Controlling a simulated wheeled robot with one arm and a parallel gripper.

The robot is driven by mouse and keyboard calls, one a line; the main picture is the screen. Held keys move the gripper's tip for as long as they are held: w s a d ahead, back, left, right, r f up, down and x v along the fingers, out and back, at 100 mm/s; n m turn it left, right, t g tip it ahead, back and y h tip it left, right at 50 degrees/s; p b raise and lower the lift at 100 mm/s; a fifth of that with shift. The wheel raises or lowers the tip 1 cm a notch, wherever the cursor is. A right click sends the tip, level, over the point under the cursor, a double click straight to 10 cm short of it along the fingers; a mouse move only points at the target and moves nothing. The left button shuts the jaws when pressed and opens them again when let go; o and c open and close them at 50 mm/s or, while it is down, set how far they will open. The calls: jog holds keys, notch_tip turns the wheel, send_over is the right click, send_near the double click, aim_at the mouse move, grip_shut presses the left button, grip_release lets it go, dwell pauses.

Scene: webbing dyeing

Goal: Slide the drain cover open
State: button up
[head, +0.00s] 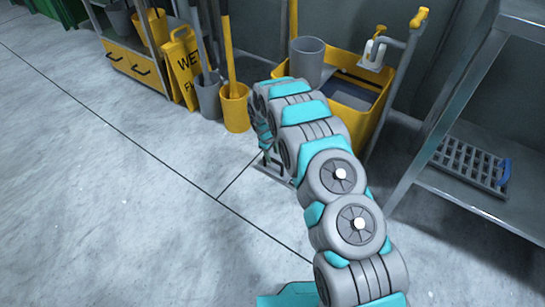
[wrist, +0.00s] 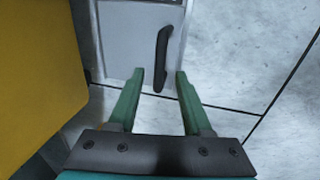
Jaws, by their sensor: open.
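The drain cover (wrist: 120,45) is a pale grey flat panel set in the floor, at the top of the wrist view. A black bar handle (wrist: 162,58) stands on it, running lengthwise in the picture. My gripper (wrist: 159,75) is open, and the handle's lower end appears between its two green fingertips. I see no finger touching the handle, and I cannot tell how far the fingers are above the cover. In the head view the cover's edge (head: 272,173) shows just beyond my arm, which hides most of it and my gripper.
A yellow mop bucket (head: 352,98) stands close behind the cover; a yellow surface (wrist: 35,70) fills the wrist view's left side. Yellow and grey bins (head: 235,108) and a wet floor sign (head: 183,68) stand back left. A metal shelf (head: 440,190) is right. Left floor is clear.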

jog(key=r, duration=0.4)
jog(key=shift+s+a+r, duration=0.3)
jog(key=shift+s, duration=0.05)
jog(key=s+d+r+m+g+p, duration=0.1)
jog(key=s+d+r+m, duration=0.1)
jog(key=s+d+r, duration=0.5)
jog(key=s+d+r+m+p, duration=0.15)
jog(key=s+r, duration=0.35)
jog(key=r, duration=0.7)
jog(key=s+d+r+m+g+p, duration=0.1)
jog(key=s+d+r+m, duration=0.15)
jog(key=s+r, duration=0.55)
jog(key=s+d+r+m+p, duration=0.1)
jog(key=s+r, duration=0.3)
jog(key=s, duration=0.6)
jog(key=s+d+r+m+g+p, duration=0.1)
jog(key=s+r, duration=0.4)
jog(key=s, duration=0.6)
jog(key=s+d+r+m+y+p, duration=0.1)
jog(key=s+r, duration=0.3)
jog(key=s, duration=0.6)
jog(key=shift+s+d+r+m+g+p, duration=0.25)
jog(key=shift+m+p, duration=0.2)
jog(key=shift+m, duration=0.45)
